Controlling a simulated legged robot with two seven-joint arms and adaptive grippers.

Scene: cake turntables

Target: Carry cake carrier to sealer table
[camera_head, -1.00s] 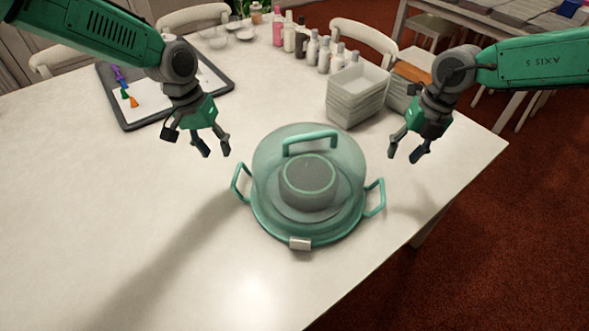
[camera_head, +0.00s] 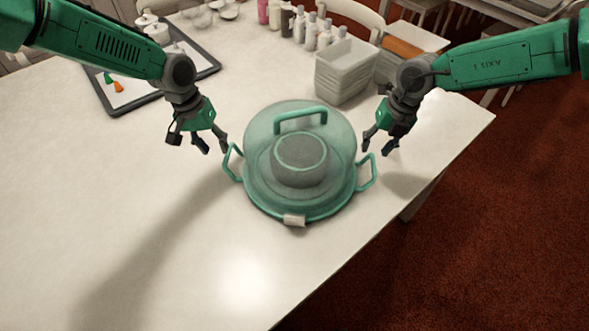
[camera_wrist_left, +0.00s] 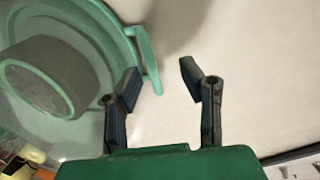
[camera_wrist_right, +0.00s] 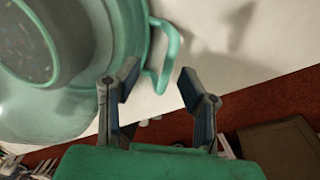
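The cake carrier (camera_head: 262,170) is a clear green dome on a green base with a grey cake inside, a top handle (camera_head: 300,117) and two side handles. It rests on the white table. My left gripper (camera_head: 213,147) is open and empty just above and behind the left side handle (camera_head: 230,165). My right gripper (camera_head: 377,148) is open and empty close to the right side handle (camera_head: 367,174). In the right wrist view that handle (camera_wrist_right: 172,55) lies just beyond the fingers (camera_wrist_right: 157,90). I cannot tell which table is the sealer table.
A stack of pale trays (camera_head: 343,68) stands behind the right gripper. Several bottles (camera_head: 312,32) stand at the back. A dark-rimmed tray (camera_head: 125,105) with small coloured pieces lies at the back left. The table's front left is clear. Red floor (camera_head: 480,230) lies to the right.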

